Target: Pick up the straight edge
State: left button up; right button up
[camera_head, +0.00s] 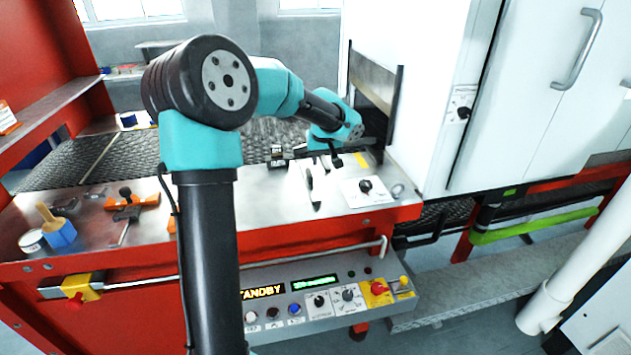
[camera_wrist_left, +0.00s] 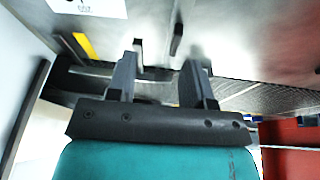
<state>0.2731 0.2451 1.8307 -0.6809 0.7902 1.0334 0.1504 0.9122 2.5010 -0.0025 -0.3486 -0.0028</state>
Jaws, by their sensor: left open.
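I cannot surely pick out the straight edge. A dark, narrow bar (camera_wrist_left: 153,74) lies across the back edge of the metal table in the left wrist view, seen between my fingers, and may be it. My left gripper (camera_head: 338,160) is over the back of the table in the head view, pointing down. In the left wrist view my left gripper (camera_wrist_left: 160,68) has its two fingers wide apart, with nothing held between them. Its wrist and fingers hide part of the table's back edge. My right gripper is in neither view.
The metal table (camera_head: 270,205) carries a slim dark tool (camera_head: 311,185), a white card with a black knob (camera_head: 366,187) and a ring (camera_head: 397,190). A white cabinet (camera_head: 430,100) rises close right.

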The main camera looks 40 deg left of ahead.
pick_arm(q)
jog(key=shift+n+y, duration=0.5)
jog(key=shift+y, duration=0.2)
jog(key=a+r, duration=0.2)
jog(key=r, duration=0.1)
jog(key=a+r, duration=0.1)
jog(key=shift+s+a+r, duration=0.25)
jog(key=shift+s+a, duration=0.15)
jog(key=shift+f, duration=0.1)
send_over(309, 172)
jog(key=s+d, duration=0.1)
jog(key=d, duration=0.1)
jog(key=f, duration=1)
jog(key=shift+s+d, duration=0.15)
jog(key=shift+s, duration=0.05)
jog(key=shift+w+a+f, duration=0.2)
jog(key=shift+f, duration=0.4)
jog(key=shift+x, duration=2.65)
jog(key=shift+c, duration=0.2)
